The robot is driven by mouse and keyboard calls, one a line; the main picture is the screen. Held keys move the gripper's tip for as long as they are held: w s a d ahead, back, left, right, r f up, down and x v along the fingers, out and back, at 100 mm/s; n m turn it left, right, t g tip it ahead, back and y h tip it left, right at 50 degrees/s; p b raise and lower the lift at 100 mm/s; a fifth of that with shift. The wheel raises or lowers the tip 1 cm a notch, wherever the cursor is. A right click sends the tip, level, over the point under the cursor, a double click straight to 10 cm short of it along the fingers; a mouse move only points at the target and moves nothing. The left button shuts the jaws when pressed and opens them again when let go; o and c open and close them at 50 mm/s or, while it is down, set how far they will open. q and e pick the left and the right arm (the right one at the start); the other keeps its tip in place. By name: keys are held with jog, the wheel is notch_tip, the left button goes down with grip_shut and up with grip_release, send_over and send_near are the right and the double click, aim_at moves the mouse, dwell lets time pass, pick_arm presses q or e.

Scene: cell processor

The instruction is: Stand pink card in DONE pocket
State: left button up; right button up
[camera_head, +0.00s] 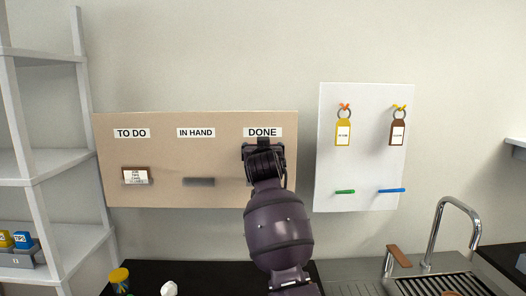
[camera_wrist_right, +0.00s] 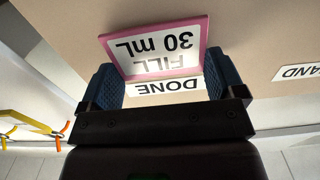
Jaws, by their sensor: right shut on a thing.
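My right gripper (camera_head: 263,158) is in front of the board (camera_head: 220,150), just below the DONE label (camera_head: 262,132). In the right wrist view the right gripper (camera_wrist_right: 165,82) is shut on the pink card (camera_wrist_right: 155,47), which reads "FILL 30 mL" and has a pink edge. The card shows upside down there, close to the board; whether it touches the board I cannot tell. The DONE label also shows in the wrist view (camera_wrist_right: 170,87). My gripper and arm hide the DONE pocket and the card in the head view. My left gripper is out of view.
A brown-edged card (camera_head: 136,175) stands in the TO DO pocket. The IN HAND pocket (camera_head: 198,182) looks empty. A white panel (camera_head: 364,165) with hanging tags and pens is close on the right. A tap (camera_head: 445,225) and sink are below right, shelves (camera_head: 35,170) at left.

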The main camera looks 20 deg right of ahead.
pick_arm(q)
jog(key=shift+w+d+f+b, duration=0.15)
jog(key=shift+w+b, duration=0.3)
jog(key=shift+b, duration=0.5)
pick_arm(e)
notch_tip(320, 180, down, 4)
jog(key=shift+f, duration=0.1)
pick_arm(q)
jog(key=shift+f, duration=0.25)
pick_arm(e)
jog(key=shift+f, duration=0.15)
pick_arm(q)
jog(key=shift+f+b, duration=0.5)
jog(key=shift+b, duration=0.05)
pick_arm(e)
jog(key=shift+f, duration=1.35)
jog(key=o, duration=1)
